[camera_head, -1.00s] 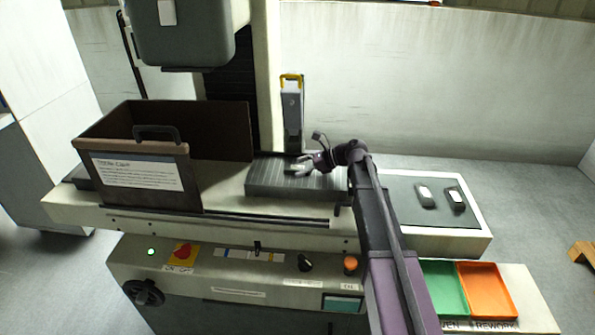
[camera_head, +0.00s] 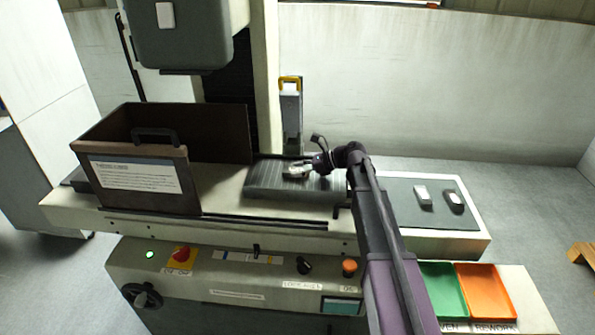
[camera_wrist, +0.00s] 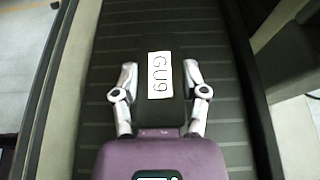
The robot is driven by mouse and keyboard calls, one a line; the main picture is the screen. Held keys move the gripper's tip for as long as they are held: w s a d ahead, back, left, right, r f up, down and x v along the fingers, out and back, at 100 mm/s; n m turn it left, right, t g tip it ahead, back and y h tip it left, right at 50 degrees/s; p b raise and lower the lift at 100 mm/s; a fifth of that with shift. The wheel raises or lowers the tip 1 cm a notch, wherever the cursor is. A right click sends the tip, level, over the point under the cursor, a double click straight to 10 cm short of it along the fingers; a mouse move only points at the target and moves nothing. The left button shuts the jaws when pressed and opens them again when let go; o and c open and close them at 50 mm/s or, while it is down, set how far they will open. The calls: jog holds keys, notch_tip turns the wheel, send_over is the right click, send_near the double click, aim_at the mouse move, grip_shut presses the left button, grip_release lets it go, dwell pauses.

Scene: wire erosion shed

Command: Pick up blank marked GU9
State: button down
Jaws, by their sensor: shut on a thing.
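The blank marked GU9 (camera_wrist: 160,75) is a dark block with a white label, in the middle of the wrist view. My gripper (camera_wrist: 160,78) is shut on it, one finger against each long side. In the head view my gripper (camera_head: 296,170) is low over the grey ribbed plate (camera_head: 262,187), near its middle. The blank is small and mostly covered by the fingers there. I cannot tell whether it touches the plate or is just above it.
A dark open-topped guard box (camera_head: 192,200) with a handle stands left of the plate. Green (camera_head: 440,285) and orange (camera_head: 488,290) trays sit at front right.

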aim_at(298, 169)
jog(key=shift+r, duration=0.1)
notch_tip(298, 169, up, 3)
jog(key=p, duration=0.3)
jog(key=shift+r+p, duration=0.15)
jog(key=shift+p, duration=0.15)
jog(key=s+a+r+p, duration=0.1)
jog(key=s+a, duration=0.2)
jog(key=s, duration=1.2)
jog(key=shift+s+a+r, duration=0.15)
jog(key=shift+s+r, duration=0.1)
jog(key=shift+s, duration=0.1)
